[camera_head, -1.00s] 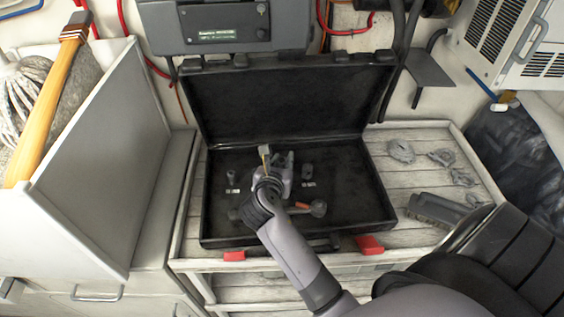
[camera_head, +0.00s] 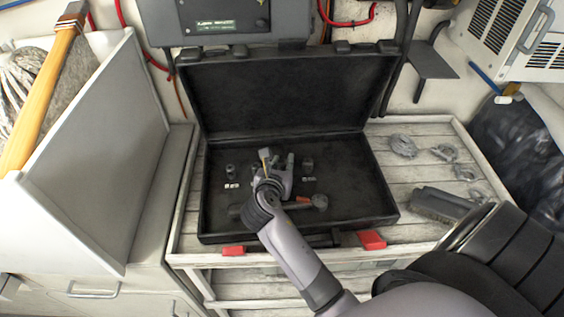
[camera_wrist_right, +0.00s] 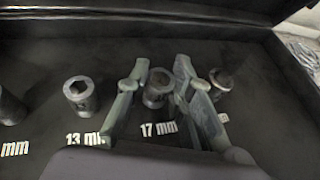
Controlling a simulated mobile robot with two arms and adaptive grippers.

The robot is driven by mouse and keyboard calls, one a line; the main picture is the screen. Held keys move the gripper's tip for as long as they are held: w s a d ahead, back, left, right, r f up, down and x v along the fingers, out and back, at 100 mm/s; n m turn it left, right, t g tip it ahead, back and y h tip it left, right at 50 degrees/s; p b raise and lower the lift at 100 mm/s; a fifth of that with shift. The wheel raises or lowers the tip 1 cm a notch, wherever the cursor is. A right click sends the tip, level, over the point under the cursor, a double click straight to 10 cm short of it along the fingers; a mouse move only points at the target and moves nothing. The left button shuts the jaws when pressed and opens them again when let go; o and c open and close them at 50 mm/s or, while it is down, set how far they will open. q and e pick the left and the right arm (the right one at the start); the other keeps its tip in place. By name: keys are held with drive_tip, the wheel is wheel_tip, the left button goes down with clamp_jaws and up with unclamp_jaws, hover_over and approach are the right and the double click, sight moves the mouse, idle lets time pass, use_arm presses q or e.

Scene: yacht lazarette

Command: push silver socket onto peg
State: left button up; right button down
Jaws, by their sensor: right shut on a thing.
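In the right wrist view a silver socket (camera_wrist_right: 157,88) with a dark opening stands upright between the fingers of my right gripper (camera_wrist_right: 158,92), behind the "17 mm" label (camera_wrist_right: 159,128). The gripper is shut on it. Whether a peg is under the socket is hidden. In the head view my right gripper (camera_head: 276,168) is low inside the open black case (camera_head: 355,205), and the held socket cannot be made out there. My left gripper is not in view.
Another socket (camera_wrist_right: 80,92) stands at the "13 mm" label, left of the fingers. A darker piece (camera_wrist_right: 223,79) stands close to the right finger. A ratchet-like tool (camera_head: 319,202) lies in front of the gripper. The case lid (camera_head: 285,95) stands open behind.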

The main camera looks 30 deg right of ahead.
drive_tip(key=c, duration=1.3)
unclamp_jaws()
drive_tip(key=shift+c, duration=0.2)
drive_tip(key=shift+a, duration=0.1)
drive_tip(key=v, duration=1.2)
